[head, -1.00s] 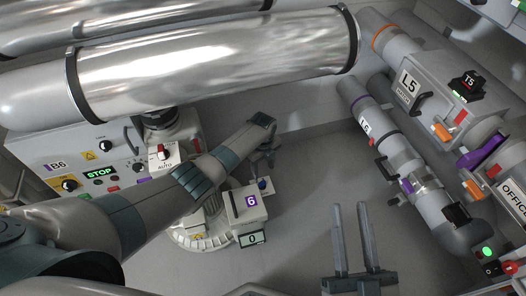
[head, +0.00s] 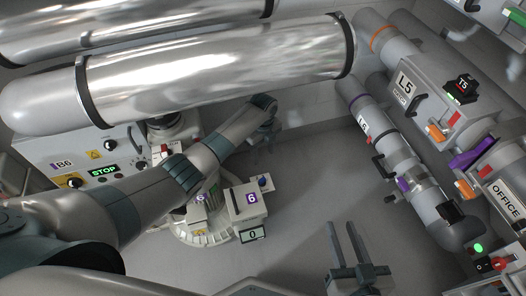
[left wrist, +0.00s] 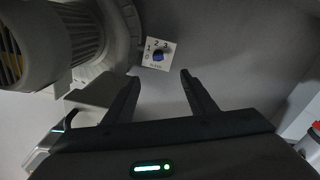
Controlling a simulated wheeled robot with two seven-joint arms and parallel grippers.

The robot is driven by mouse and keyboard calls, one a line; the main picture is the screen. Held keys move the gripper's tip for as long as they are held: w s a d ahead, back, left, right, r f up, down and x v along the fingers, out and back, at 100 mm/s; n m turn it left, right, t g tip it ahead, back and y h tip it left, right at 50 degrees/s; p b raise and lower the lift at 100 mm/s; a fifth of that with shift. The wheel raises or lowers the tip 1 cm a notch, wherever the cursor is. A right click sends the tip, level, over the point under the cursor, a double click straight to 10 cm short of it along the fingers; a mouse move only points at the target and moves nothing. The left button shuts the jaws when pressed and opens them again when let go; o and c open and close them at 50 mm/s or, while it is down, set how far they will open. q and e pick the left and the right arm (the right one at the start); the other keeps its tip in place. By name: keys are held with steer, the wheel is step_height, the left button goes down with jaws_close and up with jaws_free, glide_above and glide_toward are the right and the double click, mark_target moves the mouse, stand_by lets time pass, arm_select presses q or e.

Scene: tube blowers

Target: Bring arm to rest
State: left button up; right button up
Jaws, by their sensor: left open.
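My left arm reaches in from the left across the head view. Its gripper (head: 259,145) hangs beyond the box marked 6 (head: 247,201) and above the floor. In the left wrist view the left gripper (left wrist: 157,80) is open, with nothing between its fingers. A small white dial plate with a blue knob (left wrist: 158,56) lies beyond the fingertips, apart from them; the blue knob also shows in the head view (head: 264,183). My right gripper (head: 342,229) points up at the bottom of the head view, its two fingers apart and empty.
A large shiny duct (head: 215,75) runs above my left arm. The B6 panel (head: 85,160) with a lit STOP sign stands at left. The L5 unit (head: 415,90) and the L6 tube (head: 385,145) stand at right. The floor between the grippers is clear.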

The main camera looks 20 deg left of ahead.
stand_by(0.6)
